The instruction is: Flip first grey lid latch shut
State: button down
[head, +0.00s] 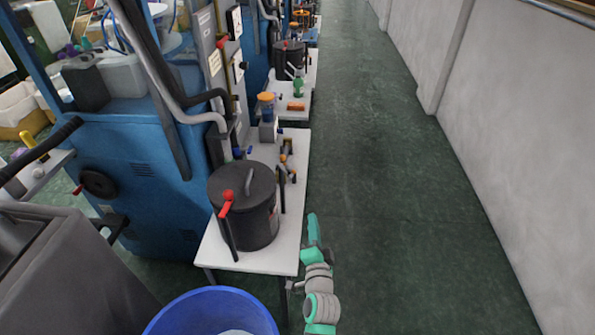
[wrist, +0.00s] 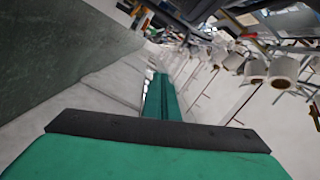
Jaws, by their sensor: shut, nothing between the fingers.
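The nearest dark grey pot (head: 262,225) stands on a white table, with its round lid (head: 262,178) on top. A red-tipped latch (head: 226,207) sits at the lid's front left edge, with a dark lever hanging down the pot's side. How far the latch is closed I cannot tell. My green gripper (head: 312,225) points up beside the table's right edge, to the right of the pot and apart from it. It is shut and empty. In the wrist view my green fingers (wrist: 161,97) show together; the pot and latch are not seen there.
The white table (head: 222,250) also bears small orange and dark fittings behind the pot. A blue bin (head: 185,315) stands in front, and a blue machine (head: 150,150) is at left. A second dark pot (head: 290,50) stands farther back. The green aisle floor (head: 400,180) at right is clear.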

jog(key=w+r+m+y, duration=0.1)
jog(key=w+r+m, duration=0.1)
jog(key=w+r, duration=0.5)
jog(key=shift+w+t, duration=0.4)
jog(key=shift+w+d, duration=0.1)
jog(key=shift+w, duration=0.05)
jog(key=w, duration=1)
jog(key=shift+s+a+f, duration=0.1)
jog(key=shift+s+a, duration=0.15)
jog(key=shift+a, duration=0.45)
jog(key=shift+s+a+r, duration=0.1)
jog(key=shift+s+a, duration=0.15)
jog(key=shift+a, duration=0.45)
jog(key=shift+s+a+f, duration=0.1)
jog(key=shift+s+a, duration=0.15)
jog(key=shift+a, duration=0.45)
jog(key=shift+s, duration=0.15)
